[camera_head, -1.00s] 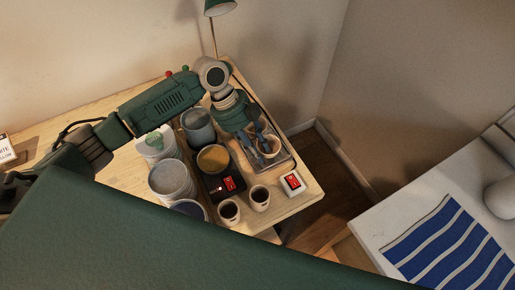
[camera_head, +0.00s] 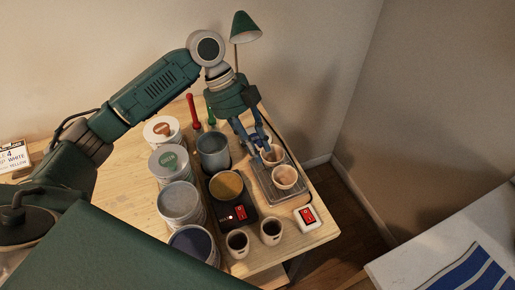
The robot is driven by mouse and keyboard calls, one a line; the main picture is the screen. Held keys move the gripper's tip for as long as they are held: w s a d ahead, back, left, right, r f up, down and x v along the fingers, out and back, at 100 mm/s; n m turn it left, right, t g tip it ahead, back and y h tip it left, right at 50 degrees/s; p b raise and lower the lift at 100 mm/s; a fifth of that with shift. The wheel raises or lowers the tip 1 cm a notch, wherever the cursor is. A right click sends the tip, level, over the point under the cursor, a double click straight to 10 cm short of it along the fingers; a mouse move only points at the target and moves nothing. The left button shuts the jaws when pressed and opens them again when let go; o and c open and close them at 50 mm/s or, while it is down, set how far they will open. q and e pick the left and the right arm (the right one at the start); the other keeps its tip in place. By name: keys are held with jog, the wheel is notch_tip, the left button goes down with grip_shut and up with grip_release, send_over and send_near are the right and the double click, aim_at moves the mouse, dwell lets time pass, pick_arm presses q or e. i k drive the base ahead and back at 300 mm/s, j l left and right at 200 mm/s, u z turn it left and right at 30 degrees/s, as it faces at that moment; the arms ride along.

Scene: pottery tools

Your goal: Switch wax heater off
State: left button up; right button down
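The wax heater (camera_head: 254,207) is a dark box with a pot of amber wax (camera_head: 226,184) on top. A small red-lit switch (camera_head: 238,212) is on its front. A separate white block with a red rocker switch (camera_head: 307,215) stands at the table's right edge, near the front. The rockers' on or off position is too small to tell. My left gripper (camera_head: 258,149) points down behind and right of the heater, by the rear small cup (camera_head: 273,158) on the tray. Its blue fingers look apart, with nothing clearly held. My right gripper is not in view.
Another small cup (camera_head: 285,177) stands on the tray (camera_head: 262,186). Two dark-filled cups (camera_head: 237,243) (camera_head: 271,231) stand in front of the heater. Several cans (camera_head: 179,203) line its left, and a grey-blue pot (camera_head: 213,150) stands behind it. A green lamp (camera_head: 245,27) is at the back.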

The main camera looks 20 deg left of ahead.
aim_at(240, 212)
jog(key=k, duration=2)
